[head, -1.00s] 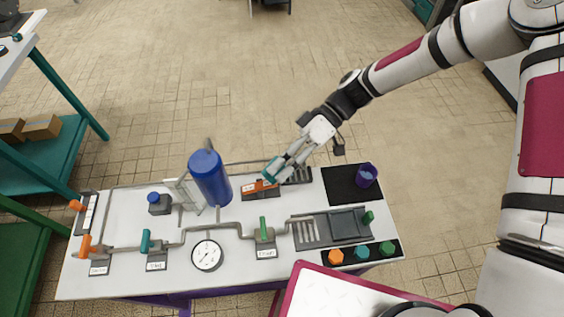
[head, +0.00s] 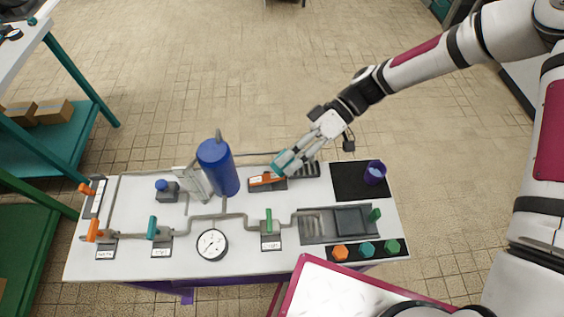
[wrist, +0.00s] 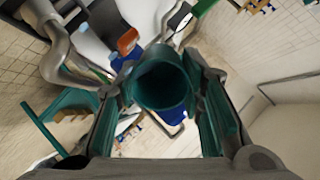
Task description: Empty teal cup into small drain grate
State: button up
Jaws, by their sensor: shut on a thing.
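My gripper (head: 287,160) is shut on the teal cup (head: 281,164) above the back edge of the white bench, beside an orange handle. In the wrist view the cup (wrist: 162,82) sits between the fingers with its round mouth toward the camera. Its inside is dark, so I cannot tell what it holds. The cup looks tilted in the head view. A small dark slotted grate (head: 308,170) lies at the bench's back edge, just right of the cup and partly behind my fingers. A larger slotted panel (head: 312,227) lies nearer the front.
A tall blue cylinder (head: 217,170) stands left of the cup, with the orange handle (head: 266,180) between. Grey pipes, coloured valve handles and a gauge (head: 212,245) fill the bench front.

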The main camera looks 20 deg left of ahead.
jog(key=shift+w+d+r+g+y+b, duration=0.15)
jog(key=shift+g+y+b, duration=0.35)
jog(key=shift+g+b, duration=0.4)
jog(key=shift+w+g+y+b, duration=0.15)
jog(key=shift+g+y+b, duration=0.4)
jog(key=shift+b, duration=0.6)
dwell(0.4)
